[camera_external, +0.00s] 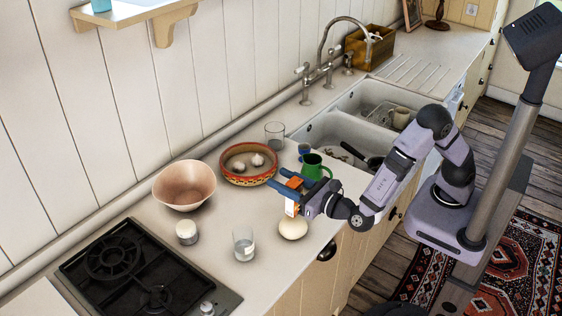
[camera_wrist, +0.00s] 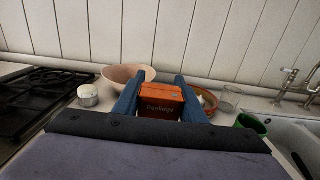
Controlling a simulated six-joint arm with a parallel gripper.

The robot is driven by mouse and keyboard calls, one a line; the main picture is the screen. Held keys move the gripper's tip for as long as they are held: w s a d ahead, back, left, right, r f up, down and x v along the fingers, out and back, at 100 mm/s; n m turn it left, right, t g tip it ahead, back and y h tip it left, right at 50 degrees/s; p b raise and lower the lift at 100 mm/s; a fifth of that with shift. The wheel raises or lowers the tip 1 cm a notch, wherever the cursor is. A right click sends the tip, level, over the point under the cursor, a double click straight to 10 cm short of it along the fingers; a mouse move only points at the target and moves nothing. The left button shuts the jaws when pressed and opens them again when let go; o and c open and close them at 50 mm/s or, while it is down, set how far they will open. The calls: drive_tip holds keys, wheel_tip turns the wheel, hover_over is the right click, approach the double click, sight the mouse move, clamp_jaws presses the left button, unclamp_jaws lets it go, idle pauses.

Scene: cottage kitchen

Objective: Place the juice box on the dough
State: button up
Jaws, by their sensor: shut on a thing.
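The juice box (camera_external: 291,207) is white and orange and sits between the blue fingers of my gripper (camera_external: 284,189). In the wrist view the orange juice box (camera_wrist: 161,101) shows between the fingertips of my gripper (camera_wrist: 153,92), which is shut on it. The dough (camera_external: 293,228) is a pale round lump on the counter near its front edge. The juice box appears above and just behind the dough in the external view; I cannot tell whether they touch. The dough is not visible in the wrist view.
A green mug (camera_external: 314,167) stands close behind my gripper. A patterned bowl (camera_external: 249,178), a pink bowl (camera_external: 184,199), a glass (camera_external: 244,244) and a white jar (camera_external: 187,239) stand on the counter. The stove (camera_external: 143,272) is at left, the sink (camera_external: 322,130) behind.

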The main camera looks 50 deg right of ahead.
drive_tip(key=shift+f, duration=1.2)
drive_tip(key=shift+f, duration=0.2)
drive_tip(key=o, duration=1.2)
drive_tip(key=shift+r, duration=0.15)
drive_tip(key=shift+s+b, duration=1.95)
drive_tip(key=shift+s, duration=4.1)
